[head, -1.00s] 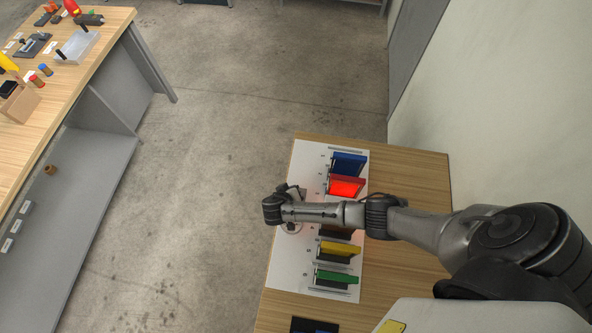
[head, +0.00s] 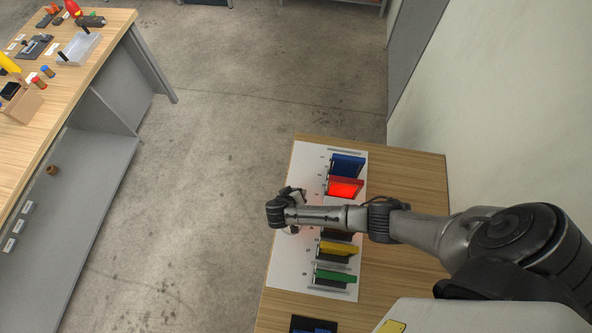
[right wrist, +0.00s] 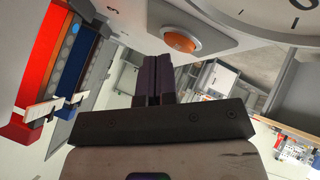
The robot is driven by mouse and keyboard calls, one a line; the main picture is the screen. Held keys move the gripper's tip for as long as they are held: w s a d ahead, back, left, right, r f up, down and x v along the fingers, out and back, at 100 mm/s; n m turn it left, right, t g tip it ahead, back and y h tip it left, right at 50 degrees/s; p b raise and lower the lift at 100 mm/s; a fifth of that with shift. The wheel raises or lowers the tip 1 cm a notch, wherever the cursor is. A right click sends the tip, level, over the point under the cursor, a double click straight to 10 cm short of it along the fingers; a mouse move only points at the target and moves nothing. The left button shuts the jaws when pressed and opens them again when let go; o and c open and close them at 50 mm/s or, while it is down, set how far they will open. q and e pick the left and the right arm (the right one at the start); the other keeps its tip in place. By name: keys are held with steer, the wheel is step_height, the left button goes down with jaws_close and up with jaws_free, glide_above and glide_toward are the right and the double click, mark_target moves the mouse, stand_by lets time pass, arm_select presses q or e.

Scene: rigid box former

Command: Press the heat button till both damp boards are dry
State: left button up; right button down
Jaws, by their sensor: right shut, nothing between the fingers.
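My right gripper (right wrist: 157,62) is shut and empty in the right wrist view. Its dark fingertips are close to a round orange button (right wrist: 180,42) on a pale housing; I cannot tell whether they touch it. In the head view my right arm reaches over the white panel (head: 288,265), with the gripper partly hidden at its left edge. Upright boards stand on the panel: blue (head: 348,166), red with a bright red glowing face (head: 345,188), yellow (head: 338,249) and green (head: 335,276). My arm hides the middle. Which boards are damp is not clear. My left gripper is not in view.
A round dial (right wrist: 285,12) shows beside the button. The wooden table (head: 405,180) has free room right of the panel. A dark item (head: 313,325) lies at its front. Another workbench (head: 60,85) with tools stands at the left, across open floor.

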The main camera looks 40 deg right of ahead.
steer(key=shift+r+p, duration=0.45)
steer(key=shift+r, duration=0.05)
step_height(320, 180, up, 2)
steer(key=shift+r+p, duration=0.2)
steer(key=shift+p, duration=1)
steer(key=shift+r+p, duration=0.9)
steer(key=shift+w, duration=0.1)
